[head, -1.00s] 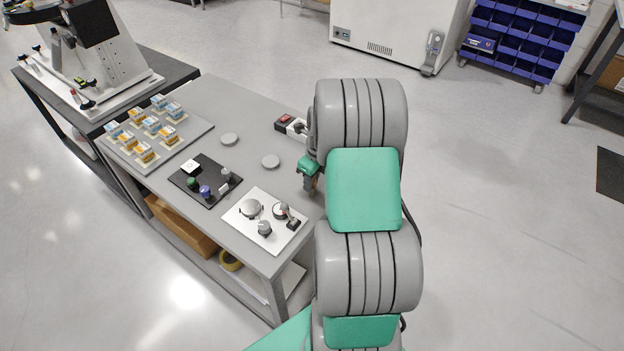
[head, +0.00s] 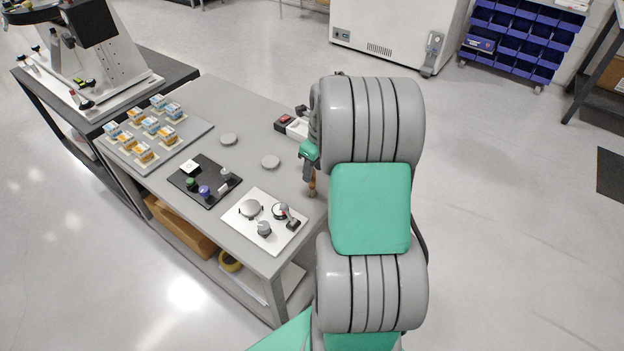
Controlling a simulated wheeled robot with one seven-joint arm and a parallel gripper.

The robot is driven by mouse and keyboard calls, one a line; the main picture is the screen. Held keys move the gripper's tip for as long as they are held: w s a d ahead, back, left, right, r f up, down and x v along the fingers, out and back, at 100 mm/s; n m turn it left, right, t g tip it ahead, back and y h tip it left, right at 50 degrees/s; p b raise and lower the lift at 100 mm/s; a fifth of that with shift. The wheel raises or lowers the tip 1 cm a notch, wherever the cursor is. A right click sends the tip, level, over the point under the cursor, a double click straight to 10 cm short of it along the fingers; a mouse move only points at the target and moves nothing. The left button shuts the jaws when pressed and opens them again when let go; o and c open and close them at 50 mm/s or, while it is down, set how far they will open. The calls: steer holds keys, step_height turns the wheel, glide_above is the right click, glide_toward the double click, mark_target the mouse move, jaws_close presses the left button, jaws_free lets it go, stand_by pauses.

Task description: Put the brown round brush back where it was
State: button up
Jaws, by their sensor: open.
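A small brown thing, which looks like the round brush (head: 312,188), shows at the right edge of the grey table, just below my gripper. It appears upright, with a darker lower end. My gripper (head: 309,176) is open, close above the brush; whether its fingers touch the brush is too small to tell. My arm hides the space to the right of it.
The grey table (head: 245,103) holds a white plate with round fixtures (head: 262,233), a black panel with knobs (head: 207,170), two grey discs (head: 270,161) and a tray of small boxes (head: 195,133). A red-buttoned box (head: 285,120) stands behind my gripper.

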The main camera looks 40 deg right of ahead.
steer(key=s+a+r+n, duration=0.1)
steer(key=a+r+n, duration=0.4)
steer(key=r, duration=0.3)
steer(key=s+a+r+n+t, duration=0.1)
steer(key=s+a+n, duration=0.5)
steer(key=a+n, duration=0.3)
steer(key=s+a+r+n, duration=0.2)
steer(key=s+a+n, duration=0.4)
steer(key=n, duration=1.2)
steer(key=a, duration=0.3)
steer(key=shift+s+a+n+t+h, duration=0.25)
steer(key=shift+n+t+h, duration=0.05)
steer(key=shift+t, duration=0.1)
